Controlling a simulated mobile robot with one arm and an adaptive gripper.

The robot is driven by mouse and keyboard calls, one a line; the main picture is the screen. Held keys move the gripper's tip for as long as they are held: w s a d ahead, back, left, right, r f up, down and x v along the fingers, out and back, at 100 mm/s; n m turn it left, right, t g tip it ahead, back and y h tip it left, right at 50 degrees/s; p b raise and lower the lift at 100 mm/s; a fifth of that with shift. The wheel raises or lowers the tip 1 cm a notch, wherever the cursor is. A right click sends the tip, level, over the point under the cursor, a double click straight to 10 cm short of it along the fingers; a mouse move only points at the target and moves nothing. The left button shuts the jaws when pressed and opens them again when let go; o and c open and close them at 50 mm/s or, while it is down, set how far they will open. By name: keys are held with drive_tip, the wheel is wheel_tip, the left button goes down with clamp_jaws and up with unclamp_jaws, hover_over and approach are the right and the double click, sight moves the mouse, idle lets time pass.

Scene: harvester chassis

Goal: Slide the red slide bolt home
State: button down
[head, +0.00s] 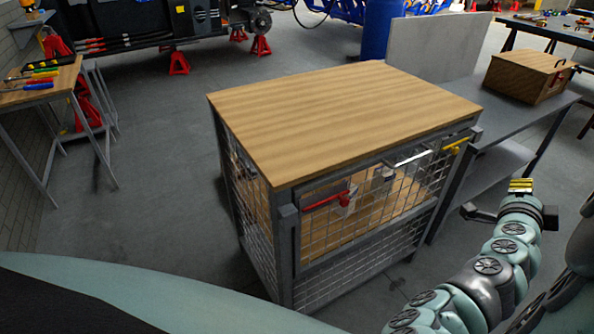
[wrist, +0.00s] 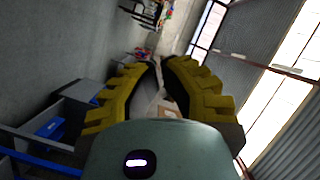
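The red slide bolt (head: 326,201) is in the head view, lying across the upper left of the mesh front of a wood-topped cage (head: 361,229). A pale block sits by its right end. I cannot tell how far the bolt reaches into any catch. My gripper (head: 521,185) is right of the cage, apart from it and well away from the bolt. In the wrist view, its two yellow fingers (wrist: 161,75) stand apart with an empty gap between them. The bolt is not visible in the wrist view.
A yellow latch (head: 457,146) and a pale metal bar (head: 412,159) are on the cage front, right of the bolt. A grey bench (head: 505,116) with a wooden box (head: 528,75) stands behind at right. A tool table (head: 38,88) is at left. Floor before the cage is partly hidden by my body.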

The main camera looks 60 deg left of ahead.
drive_tip(key=s+a+f+n+g+y+b, duration=0.4)
drive_tip(key=a+f+y+b, duration=0.4)
drive_tip(key=a+f+b, duration=0.4)
drive_tip(key=n+g+y+b, duration=0.6)
drive_tip(key=g+b, duration=0.3)
drive_tip(key=b, duration=0.3)
approach(359, 181)
drive_tip(key=d, duration=0.4)
drive_tip(key=shift+s+a, duration=0.1)
drive_tip(key=shift+s, duration=0.25)
drive_tip(key=a, duration=0.3)
drive_tip(key=w+a+b, duration=0.1)
drive_tip(key=a, duration=0.6)
drive_tip(key=shift+w+r, duration=0.3)
drive_tip(key=shift+s+d+f, duration=0.1)
drive_tip(key=shift+s+f, duration=0.05)
drive_tip(key=shift+s, duration=0.45)
drive_tip(key=shift+s+d+f, duration=0.1)
drive_tip(key=shift+s+f, duration=0.05)
drive_tip(key=shift+s, duration=0.5)
drive_tip(key=shift+s+d+f, duration=0.15)
drive_tip(key=shift+s, duration=0.45)
